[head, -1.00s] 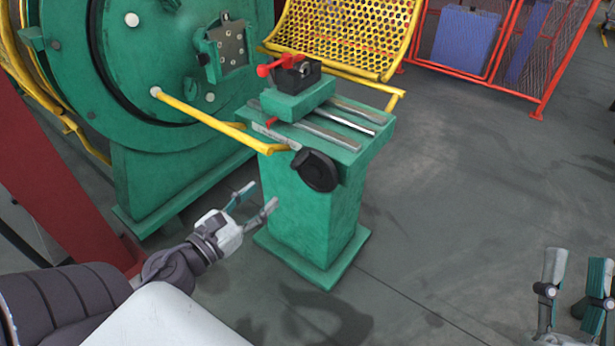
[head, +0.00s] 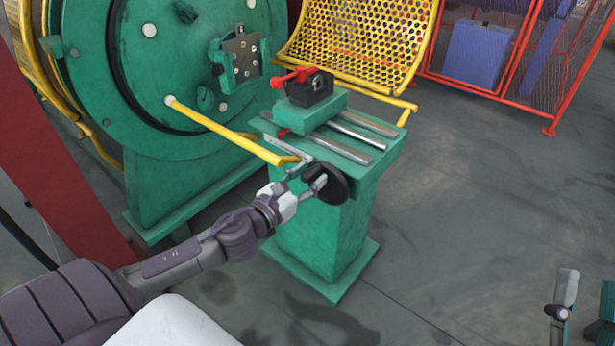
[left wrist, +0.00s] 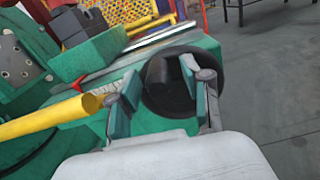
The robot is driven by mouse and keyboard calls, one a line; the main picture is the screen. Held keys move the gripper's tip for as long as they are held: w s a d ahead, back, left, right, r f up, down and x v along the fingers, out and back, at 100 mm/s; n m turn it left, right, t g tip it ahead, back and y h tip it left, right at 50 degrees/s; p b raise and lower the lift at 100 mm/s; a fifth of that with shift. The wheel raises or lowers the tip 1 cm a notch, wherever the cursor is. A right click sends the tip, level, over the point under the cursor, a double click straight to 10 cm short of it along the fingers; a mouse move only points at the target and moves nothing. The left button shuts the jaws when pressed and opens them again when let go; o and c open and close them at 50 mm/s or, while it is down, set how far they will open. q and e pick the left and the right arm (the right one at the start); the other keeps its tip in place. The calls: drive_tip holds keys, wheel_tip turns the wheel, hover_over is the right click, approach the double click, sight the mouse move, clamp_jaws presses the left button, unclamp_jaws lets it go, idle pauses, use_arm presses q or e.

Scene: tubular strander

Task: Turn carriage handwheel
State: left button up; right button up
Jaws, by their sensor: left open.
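The carriage handwheel (head: 338,186) is a dark disc on the front of the green carriage stand (head: 318,240). It also shows in the left wrist view (left wrist: 180,98), with a stubby dark knob (left wrist: 157,76) on its face. My left gripper (head: 306,176) is open at the handwheel, its fingers pointing at the wheel's face. In the left wrist view the gripper's fingers (left wrist: 160,82) lie on either side of the knob. I cannot tell whether they touch it. My right gripper (head: 586,296) is at the lower right edge, fingers apart, away from the stand.
A yellow bar (head: 235,134) runs from the green machine drum (head: 150,75) to the stand, close to my left gripper. A black clamp with a red handle (head: 300,80) sits on the carriage. A yellow perforated guard (head: 350,45) stands behind.

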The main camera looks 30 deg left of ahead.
use_arm(q)
clamp_jaws()
drive_tip(key=shift+a, duration=0.1)
